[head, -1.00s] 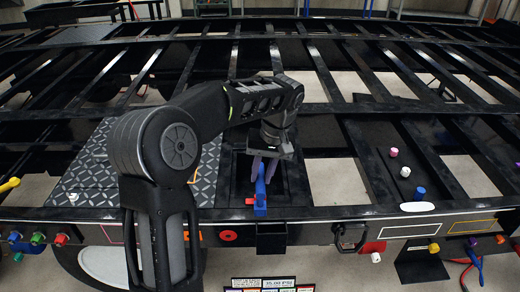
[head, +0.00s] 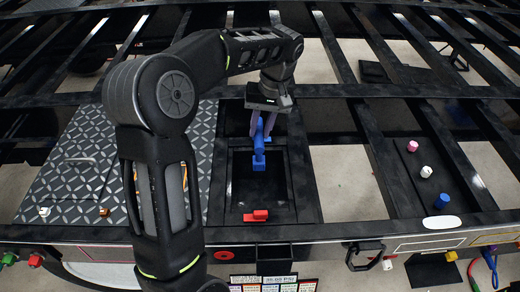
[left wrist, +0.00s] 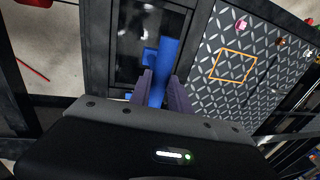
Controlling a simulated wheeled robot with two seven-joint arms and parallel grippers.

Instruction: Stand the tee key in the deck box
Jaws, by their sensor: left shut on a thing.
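The blue tee key (head: 259,158) is between the fingers of my left gripper (head: 265,122), which is shut on it. The key hangs roughly upright, its lower end over the rear part of the deck box. In the left wrist view the key (left wrist: 160,70) runs out between the fingers (left wrist: 160,90). The deck box (head: 303,185) is a dark rectangular recess in the black deck. A red piece (head: 256,215) sits at its front edge. I cannot tell whether the key touches the box floor. My right gripper is not in view.
A patterned plate (head: 75,170) lies left of the box. Pink (head: 412,146), white (head: 426,171) and blue (head: 442,200) pegs stand on a rail to the right. Black beams with open gaps surround the box. A black latch (head: 364,255) hangs at the front edge.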

